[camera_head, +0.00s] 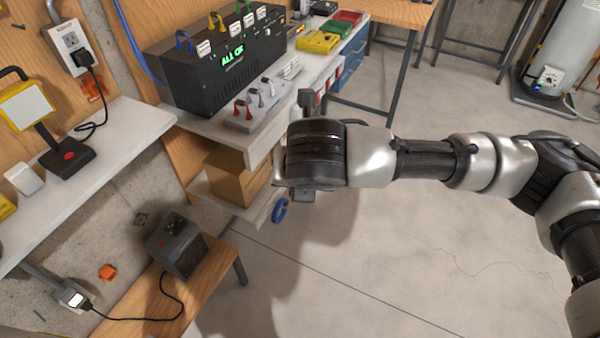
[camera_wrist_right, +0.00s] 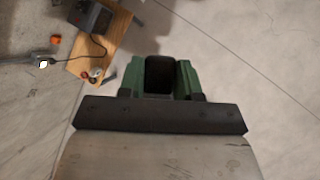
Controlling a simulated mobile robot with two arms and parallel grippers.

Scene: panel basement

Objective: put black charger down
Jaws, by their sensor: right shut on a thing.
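My right gripper (camera_wrist_right: 159,78) shows in the right wrist view with its green fingers closed on a dark block, the black charger (camera_wrist_right: 160,76). It holds the charger in the air, above the floor. In the head view my right arm reaches in from the right and its dark wrist covers the fingers and the charger. The wrist is in front of the workbench's near end. My left gripper is in neither view.
A white-topped workbench (camera_head: 215,122) bears a black "ALL OK" box (camera_head: 225,65). A white shelf (camera_head: 118,142) holds a yellow lamp (camera_head: 25,103). A low wooden bench (camera_head: 140,320) holds a dark grey box (camera_head: 177,247). Concrete floor (camera_head: 420,250) is clear at right.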

